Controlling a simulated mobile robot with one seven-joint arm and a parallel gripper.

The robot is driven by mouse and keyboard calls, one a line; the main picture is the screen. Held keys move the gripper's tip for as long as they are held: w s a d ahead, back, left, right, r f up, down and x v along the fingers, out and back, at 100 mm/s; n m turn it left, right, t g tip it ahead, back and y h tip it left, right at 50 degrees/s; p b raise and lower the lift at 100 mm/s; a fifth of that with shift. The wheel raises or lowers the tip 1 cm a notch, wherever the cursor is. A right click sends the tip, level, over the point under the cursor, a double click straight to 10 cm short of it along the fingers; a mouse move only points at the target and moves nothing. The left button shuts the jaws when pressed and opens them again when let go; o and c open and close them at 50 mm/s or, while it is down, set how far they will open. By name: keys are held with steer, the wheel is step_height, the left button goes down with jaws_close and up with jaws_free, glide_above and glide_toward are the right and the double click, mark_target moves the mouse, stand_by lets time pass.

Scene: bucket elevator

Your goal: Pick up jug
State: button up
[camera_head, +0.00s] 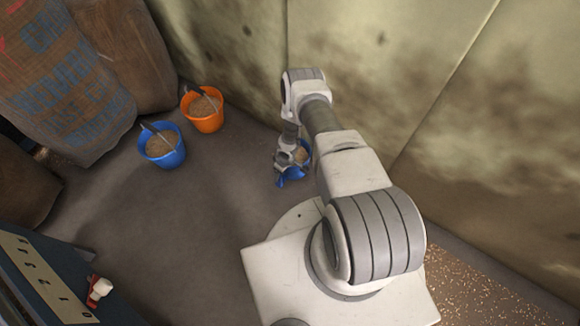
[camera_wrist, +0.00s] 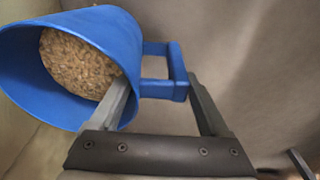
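The blue jug (camera_wrist: 100,25) holds brown grain and fills the left of the wrist view, its mouth facing the camera. Its squared handle (camera_wrist: 180,70) sticks out to the right. My gripper (camera_wrist: 158,85) is open, with the handle between its fingers. The left finger overlaps the jug's rim and the right finger is close to the handle's outer side; I cannot tell whether either touches. In the head view the jug (camera_head: 292,174) is partly hidden by my gripper (camera_head: 284,160), low beside the wall.
A blue bucket (camera_head: 178,157) and an orange bucket (camera_head: 208,123), both with grain and a tool, stand left of the jug. Sacks (camera_head: 60,90) lean at upper left. A stained wall (camera_head: 400,60) rises behind. A panel with a red-and-white switch (camera_head: 99,290) is at lower left. Floor between is clear.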

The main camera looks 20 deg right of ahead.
steer(key=shift+a, duration=0.1)
jaws_close()
